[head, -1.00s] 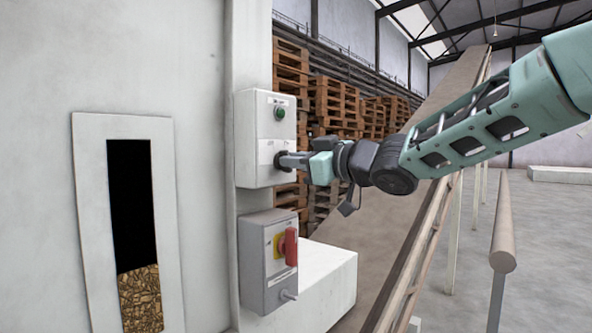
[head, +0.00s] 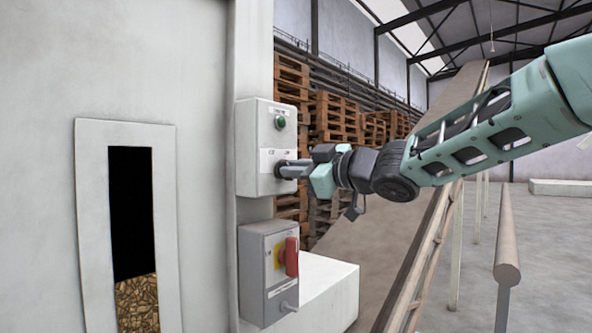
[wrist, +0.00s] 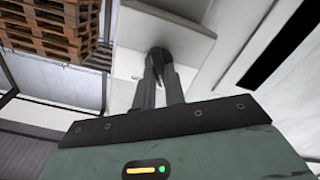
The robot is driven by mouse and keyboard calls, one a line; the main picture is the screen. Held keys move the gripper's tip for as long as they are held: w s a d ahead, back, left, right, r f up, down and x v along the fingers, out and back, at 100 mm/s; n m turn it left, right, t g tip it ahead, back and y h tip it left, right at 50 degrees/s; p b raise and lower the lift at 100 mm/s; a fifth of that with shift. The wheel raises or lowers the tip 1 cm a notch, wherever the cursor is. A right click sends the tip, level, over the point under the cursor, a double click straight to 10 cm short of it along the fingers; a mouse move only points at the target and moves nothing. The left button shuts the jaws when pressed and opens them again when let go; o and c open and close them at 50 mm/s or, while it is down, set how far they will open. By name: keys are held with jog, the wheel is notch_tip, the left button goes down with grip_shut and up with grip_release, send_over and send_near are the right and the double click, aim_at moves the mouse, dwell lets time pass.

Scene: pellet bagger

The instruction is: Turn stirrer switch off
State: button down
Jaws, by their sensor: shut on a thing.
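The pale grey upper switch box (head: 252,140) is fixed to the edge of the white wall, with a green round button or lamp (head: 280,122) near its top. My gripper (head: 282,170) reaches in from the right and is shut on the switch knob on the lower half of this box. In the wrist view my gripper (wrist: 160,72) has its two fingers closed around the dark switch knob (wrist: 160,52) on the pale panel. The fingers hide most of the knob, and I cannot read its position or the labels clearly.
Below is a grey box (head: 255,290) with a red rotary handle (head: 291,257) on yellow. A tall window (head: 133,215) at left shows pellets in its lower part. A sloping conveyor (head: 440,150) and a round-ended rail (head: 507,235) stand at right. Pallets (head: 335,112) are stacked behind.

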jog(key=c, duration=1.5)
grip_release()
jog(key=shift+o, duration=0.2)
jog(key=shift+s+d, duration=0.1)
jog(key=b+v, duration=0.3)
jog(key=v, duration=1.4)
jog(key=shift+b, duration=0.35)
jog(key=shift+s, duration=0.1)
